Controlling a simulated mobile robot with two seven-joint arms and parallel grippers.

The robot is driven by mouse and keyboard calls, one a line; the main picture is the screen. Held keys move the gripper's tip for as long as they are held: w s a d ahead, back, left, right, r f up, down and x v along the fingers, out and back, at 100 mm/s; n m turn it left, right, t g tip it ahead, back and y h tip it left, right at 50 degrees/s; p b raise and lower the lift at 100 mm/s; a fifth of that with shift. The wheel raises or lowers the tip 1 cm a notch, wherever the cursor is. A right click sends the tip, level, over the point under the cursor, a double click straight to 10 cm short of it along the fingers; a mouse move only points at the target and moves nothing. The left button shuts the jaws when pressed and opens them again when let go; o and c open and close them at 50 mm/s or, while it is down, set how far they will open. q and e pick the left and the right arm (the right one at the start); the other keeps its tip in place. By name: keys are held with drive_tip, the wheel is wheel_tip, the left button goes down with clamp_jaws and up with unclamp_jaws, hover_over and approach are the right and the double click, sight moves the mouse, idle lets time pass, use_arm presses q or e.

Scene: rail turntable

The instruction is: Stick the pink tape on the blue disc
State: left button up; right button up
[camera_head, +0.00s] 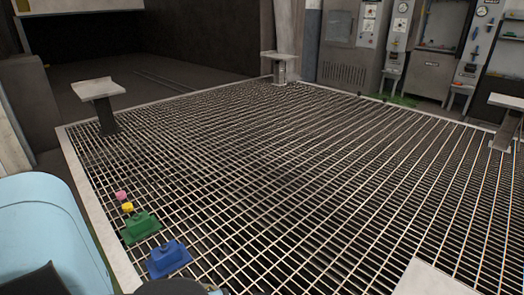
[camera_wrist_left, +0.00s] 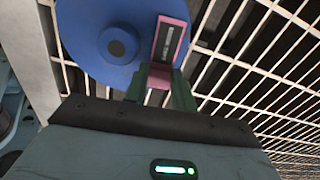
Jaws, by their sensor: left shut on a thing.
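In the left wrist view a large blue disc (camera_wrist_left: 92,42) with a dark round centre fills the upper middle, partly cut off by the top edge. My left gripper (camera_wrist_left: 162,84) is shut on a pink tape piece (camera_wrist_left: 160,76), with a dark green finger on each side. The pink piece has a dark face with small light marks and stands in front of the disc's right edge. I cannot tell whether it touches the disc. My left gripper's fingers do not show in the head view. My right gripper is in neither view.
In the head view a metal grating spans the floor. A green block (camera_head: 141,226), a blue block (camera_head: 169,258), a small yellow piece (camera_head: 127,207) and a small pink piece (camera_head: 121,196) stand near its left edge. A grey stand (camera_head: 98,89) is farther back. The grating's middle is clear.

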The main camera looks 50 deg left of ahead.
use_arm(q)
drive_tip(key=shift+f, duration=0.45)
idle(0.6)
drive_tip(key=shift+s+f, duration=0.1)
drive_tip(key=shift+f, duration=0.1)
idle(1.0)
drive_tip(key=o, duration=1)
